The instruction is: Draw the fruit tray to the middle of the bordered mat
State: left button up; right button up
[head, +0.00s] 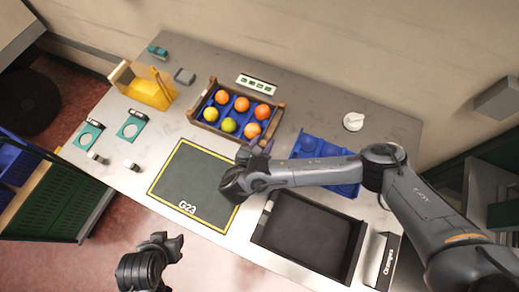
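The fruit tray (277,121) is a wooden crate with a blue insert, behind the mat and a little to its right. It holds several orange fruits and two yellow-green ones. The bordered mat (190,178) is dark green with a yellow edge and the mark G23; no fruit is on it. My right gripper (256,152) reaches over the mat's right side, its fingertips at the tray's front right corner. Whether it grips the tray wall cannot be told. My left gripper (170,241) is in front of the table, away from the tray, and its fingers are unclear.
A blue divided tray (312,146) lies right of the fruit tray, partly behind my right arm. A dark empty tray (308,236) stands front right. A yellow bin (150,88), teal-backed items (132,125) and small pieces lie left. A white object (353,121) sits back right.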

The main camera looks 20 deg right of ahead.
pick_arm(q)
jog(key=shift+a+f, duration=0.1)
jog(key=shift+f, duration=0.1)
pick_arm(e)
jog(key=shift+w+d+f, duration=0.1)
jog(key=shift+w+d, duration=0.05)
grip_shut()
pick_arm(q)
jog(key=shift+r, duration=0.1)
